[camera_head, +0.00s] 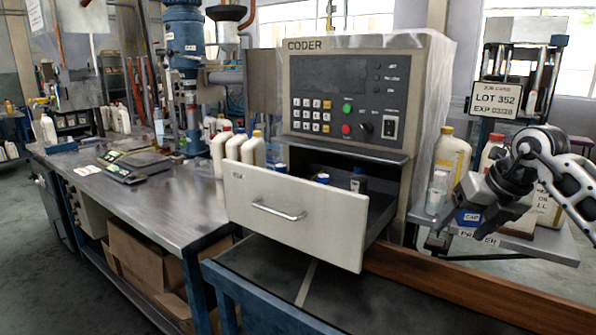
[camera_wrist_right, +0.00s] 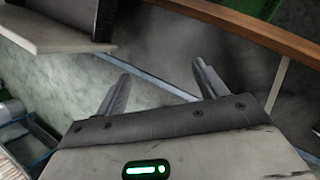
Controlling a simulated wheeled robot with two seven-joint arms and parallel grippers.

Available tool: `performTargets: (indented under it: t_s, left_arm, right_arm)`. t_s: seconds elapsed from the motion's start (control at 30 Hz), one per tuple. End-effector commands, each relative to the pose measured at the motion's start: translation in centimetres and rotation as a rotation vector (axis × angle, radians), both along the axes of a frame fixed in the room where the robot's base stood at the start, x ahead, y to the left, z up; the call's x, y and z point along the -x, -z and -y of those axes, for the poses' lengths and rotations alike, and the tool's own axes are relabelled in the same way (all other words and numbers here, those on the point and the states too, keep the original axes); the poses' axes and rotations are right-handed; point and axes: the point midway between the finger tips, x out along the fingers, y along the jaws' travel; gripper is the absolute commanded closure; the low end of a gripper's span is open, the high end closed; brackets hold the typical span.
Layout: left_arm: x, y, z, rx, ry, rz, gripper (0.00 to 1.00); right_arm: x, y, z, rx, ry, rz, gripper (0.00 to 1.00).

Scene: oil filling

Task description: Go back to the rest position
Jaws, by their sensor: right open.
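My right gripper (camera_head: 472,220) is at the right of the head view, in front of a small side shelf with bottles. In the right wrist view its two fingers (camera_wrist_right: 160,88) are spread apart with nothing between them, over the floor. Its arm comes in from the right edge. My left gripper is not in view. The coder machine (camera_head: 345,100) stands in the middle, with a keypad and red and green buttons. Its drawer (camera_head: 295,215) is pulled out, with small blue-capped items inside, partly hidden by the drawer front.
A steel workbench (camera_head: 185,205) on the left carries a scale (camera_head: 138,165) and several white bottles (camera_head: 240,148). The side shelf (camera_head: 545,243) holds bottles and a blue-labelled box close to my right gripper. A wooden rail (camera_head: 470,295) runs below. A job card reads LOT 352 (camera_head: 497,99).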

Motion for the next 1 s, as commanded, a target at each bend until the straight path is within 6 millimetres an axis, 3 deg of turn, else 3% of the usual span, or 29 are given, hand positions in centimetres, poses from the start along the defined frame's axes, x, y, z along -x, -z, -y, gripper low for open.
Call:
performTargets:
  t_s: [0.17,0.3,0.4,0.47,0.57,0.67,0.77,0.8,0.9,1.0]
  left_arm:
    - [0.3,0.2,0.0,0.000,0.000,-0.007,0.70]
    - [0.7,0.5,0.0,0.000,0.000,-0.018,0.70]
    - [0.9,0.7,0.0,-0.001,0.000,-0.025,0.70]
    - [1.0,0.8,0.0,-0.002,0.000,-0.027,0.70]
    - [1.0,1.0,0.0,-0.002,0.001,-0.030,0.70]
    - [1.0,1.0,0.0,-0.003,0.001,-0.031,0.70]
    - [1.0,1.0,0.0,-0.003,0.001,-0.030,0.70]
    - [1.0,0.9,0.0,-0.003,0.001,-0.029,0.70]
    - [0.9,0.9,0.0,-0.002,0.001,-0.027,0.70]
    - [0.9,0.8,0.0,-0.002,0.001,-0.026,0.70]
  right_arm:
    - [0.4,4.5,-8.4,-0.238,-0.175,0.025,0.29]
    - [2.9,7.6,-18.0,-0.620,-0.289,0.054,0.29]
    - [5.8,8.0,-24.1,-1.008,-0.256,0.076,0.29]
    - [7.2,7.7,-26.1,-1.233,-0.167,0.082,0.29]
    - [8.5,8.0,-26.9,-1.567,0.093,0.074,0.29]
    - [9.5,10.5,-25.3,-1.814,0.477,0.033,0.29]
    - [11.5,15.5,-22.9,-1.943,0.945,-0.050,0.29]
    - [12.9,18.0,-22.0,-1.956,1.142,-0.095,0.29]
    - [16.8,23.4,-20.8,-1.918,1.542,-0.215,0.29]
    - [20.8,27.2,-20.6,-1.838,1.822,-0.325,0.29]
